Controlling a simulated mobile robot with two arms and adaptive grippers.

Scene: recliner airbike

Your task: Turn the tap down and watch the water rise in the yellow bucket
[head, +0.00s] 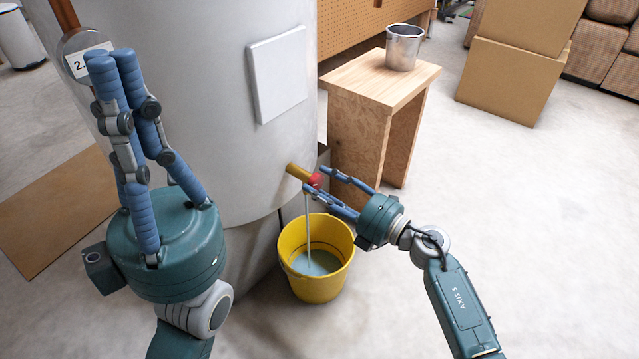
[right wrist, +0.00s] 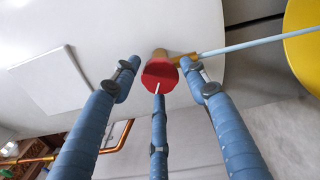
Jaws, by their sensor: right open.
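A brass tap (head: 296,172) with a red round knob (head: 314,180) sticks out of the large pale tank. A thin stream of water (head: 308,225) falls from it into the yellow bucket (head: 318,291), which stands on the floor and holds some bluish water. My right gripper (head: 315,179) is open with its fingers around the red knob. In the right wrist view, the knob (right wrist: 160,76) with a white mark sits between the fingertips; contact is unclear.
The tank (head: 215,120) fills the left middle, with a blank white panel (head: 277,73) and a round gauge (head: 85,62) behind my left fingers. A wooden stand (head: 385,84) holding a metal pot (head: 404,47) is behind the tap. Cardboard boxes (head: 510,82) stand back right. Floor at right is clear.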

